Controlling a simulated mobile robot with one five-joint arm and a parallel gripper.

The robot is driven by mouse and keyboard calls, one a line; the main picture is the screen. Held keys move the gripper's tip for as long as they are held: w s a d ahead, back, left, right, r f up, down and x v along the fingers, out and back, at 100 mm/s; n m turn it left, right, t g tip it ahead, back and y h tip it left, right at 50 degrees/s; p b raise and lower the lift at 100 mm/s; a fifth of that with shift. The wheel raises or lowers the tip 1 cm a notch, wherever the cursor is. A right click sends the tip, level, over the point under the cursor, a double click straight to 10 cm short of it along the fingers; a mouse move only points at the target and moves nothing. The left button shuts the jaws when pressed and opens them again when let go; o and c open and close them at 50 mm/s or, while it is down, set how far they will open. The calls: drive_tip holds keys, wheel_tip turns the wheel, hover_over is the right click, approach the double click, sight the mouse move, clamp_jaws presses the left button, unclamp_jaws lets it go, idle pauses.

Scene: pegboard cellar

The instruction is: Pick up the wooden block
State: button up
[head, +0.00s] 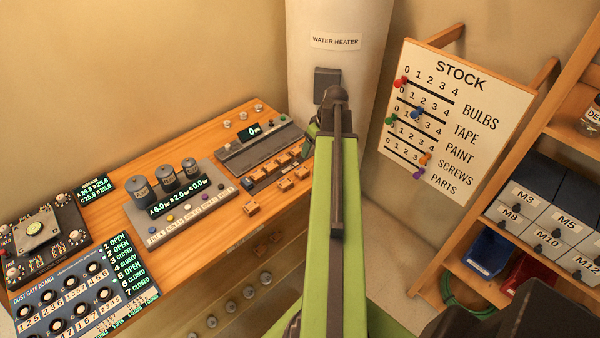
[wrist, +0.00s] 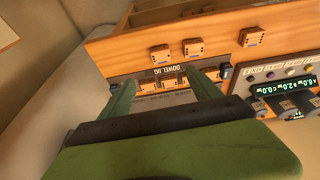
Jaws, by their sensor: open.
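Several small wooden blocks lie on the bench. In the head view, one block (head: 251,208) sits near the front edge, with two more blocks (head: 293,179) to its right and others in the dark jig (head: 262,150). In the wrist view, three loose blocks (wrist: 193,47) lie beyond the jig, labelled "DOWEL JIG" (wrist: 183,68). Several blocks in the jig show between my fingers. My gripper (wrist: 163,80) is open and empty, its green fingers spread over the jig. I cannot tell which block is meant. In the head view my arm hides most of the gripper.
A grey panel with three canisters (head: 168,178) stands left of the jig. A dust gate board (head: 85,295) lies farther left. The water heater (head: 335,50) rises behind my arm. A stock board (head: 455,110) and shelf of bins (head: 540,210) stand right.

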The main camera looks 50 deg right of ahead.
drive_tip(key=b, duration=1.2)
hover_over(302, 170)
drive_tip(key=s, duration=0.3)
wheel_tip(302, 170, down, 12)
drive_tip(key=shift+w+r, duration=0.15)
drive_tip(key=b+x, duration=0.5)
drive_tip(key=shift+w+a, duration=0.1)
drive_tip(key=shift+w, duration=0.3)
drive_tip(key=shift+c, duration=0.2)
drive_tip(key=c, duration=1.4)
drive_tip(key=shift+r+p, duration=0.1)
drive_tip(key=shift+p, duration=0.25)
wheel_tip(302, 170, up, 4)
drive_tip(key=p, duration=0.4)
drive_tip(key=shift+r, duration=0.1)
drive_tip(key=s+d+r+p, duration=0.2)
drive_tip(key=s, duration=0.1)
drive_tip(key=s+d+r+p, duration=0.2)
drive_tip(key=d, duration=0.1)
drive_tip(key=s+d+r+p, duration=0.2)
drive_tip(key=s+d, duration=0.1)
drive_tip(key=shift+s+r, duration=0.1)
drive_tip(key=shift+s, duration=0.2)
